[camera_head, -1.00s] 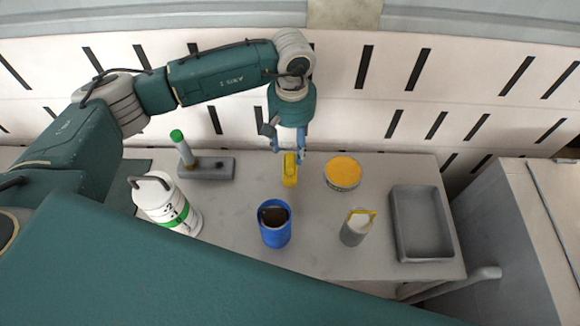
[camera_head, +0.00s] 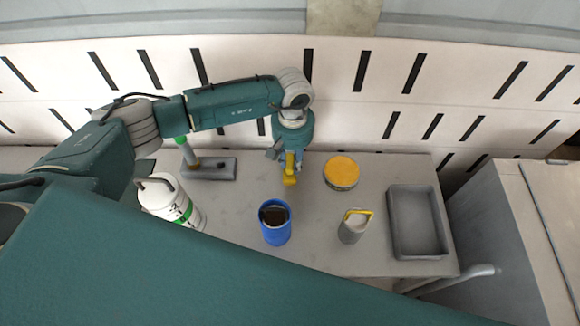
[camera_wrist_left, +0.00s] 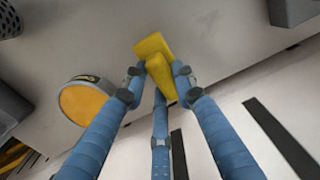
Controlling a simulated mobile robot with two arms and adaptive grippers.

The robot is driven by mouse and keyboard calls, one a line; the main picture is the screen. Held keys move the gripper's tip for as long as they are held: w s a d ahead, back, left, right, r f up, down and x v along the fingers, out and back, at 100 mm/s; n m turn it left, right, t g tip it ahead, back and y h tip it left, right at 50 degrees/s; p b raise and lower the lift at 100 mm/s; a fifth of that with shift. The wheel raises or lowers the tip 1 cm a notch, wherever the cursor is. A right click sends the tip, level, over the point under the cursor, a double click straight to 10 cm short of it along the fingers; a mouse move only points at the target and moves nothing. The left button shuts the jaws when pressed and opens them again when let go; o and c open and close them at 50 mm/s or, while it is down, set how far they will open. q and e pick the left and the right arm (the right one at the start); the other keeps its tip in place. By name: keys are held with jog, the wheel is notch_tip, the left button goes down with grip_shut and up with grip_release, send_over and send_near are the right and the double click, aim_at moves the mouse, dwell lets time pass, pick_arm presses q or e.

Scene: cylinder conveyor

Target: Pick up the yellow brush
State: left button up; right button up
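The yellow brush (camera_head: 290,180) is near the back middle of the table (camera_head: 335,225). Its handle points up between the fingers of my left gripper (camera_head: 290,160). In the left wrist view, the fingers of the gripper (camera_wrist_left: 160,80) are closed in around the brush handle, and the wider yellow part of the brush (camera_wrist_left: 153,46) sticks out past the fingertips. I cannot tell whether the brush touches the table. My right gripper is not in view.
A round yellow-topped tin (camera_head: 342,172) stands right of the brush. A blue cup (camera_head: 275,234), a grey mug with a yellow handle (camera_head: 351,233) and a grey tray (camera_head: 393,230) are nearer or farther right. A white canister (camera_head: 160,201) and a green-topped post on a grey base (camera_head: 218,168) are left.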

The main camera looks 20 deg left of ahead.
aim_at(292, 160)
pick_arm(q)
jog(key=c, duration=0.4)
grip_shut()
jog(key=shift+r, duration=0.1)
notch_tip(292, 160, up, 20)
jog(key=b, duration=0.4)
jog(key=shift+b, duration=0.35)
jog(key=shift+o, duration=2.4)
grip_release()
jog(key=c, duration=0.4)
